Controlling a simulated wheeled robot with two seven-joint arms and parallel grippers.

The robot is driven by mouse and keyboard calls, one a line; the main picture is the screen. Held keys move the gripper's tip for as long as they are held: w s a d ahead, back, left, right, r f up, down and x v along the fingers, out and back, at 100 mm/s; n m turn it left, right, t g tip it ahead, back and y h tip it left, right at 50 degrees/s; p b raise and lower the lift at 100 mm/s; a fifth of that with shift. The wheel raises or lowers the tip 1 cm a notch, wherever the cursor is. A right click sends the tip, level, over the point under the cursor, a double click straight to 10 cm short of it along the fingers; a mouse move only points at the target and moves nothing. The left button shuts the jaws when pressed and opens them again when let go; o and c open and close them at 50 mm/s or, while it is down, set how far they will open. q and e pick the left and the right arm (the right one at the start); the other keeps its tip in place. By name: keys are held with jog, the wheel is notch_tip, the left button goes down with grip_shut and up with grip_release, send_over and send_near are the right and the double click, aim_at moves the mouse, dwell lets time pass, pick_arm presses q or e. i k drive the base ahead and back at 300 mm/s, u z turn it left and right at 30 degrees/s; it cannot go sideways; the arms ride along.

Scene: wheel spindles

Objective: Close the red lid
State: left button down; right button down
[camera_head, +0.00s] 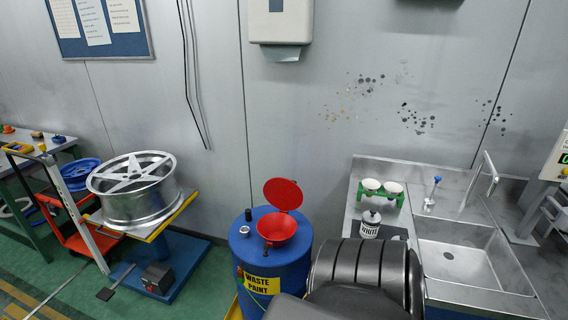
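The red lid (283,194) stands open, tilted up at the back of a red funnel (277,228). The funnel sits on top of a blue drum (271,262) with a yellow "WASTE PAINT" label. The lid looks hinged at the funnel's far rim. Neither of my grippers shows in the head view. A dark grey ribbed part, probably of my own body, fills the bottom centre and hides the drum's lower right.
Left of the drum, a metal wheel rim (132,190) rests on a yellow-edged lift stand. A steel sink counter (471,251) stands at right, with a white paint can (370,225) and green-framed cups (381,188). A small black item (248,214) stands on the drum top.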

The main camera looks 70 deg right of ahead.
aim_at(283, 193)
jog(key=z, duration=0.65)
jog(key=i, duration=0.85)
jog(key=z, duration=0.85)
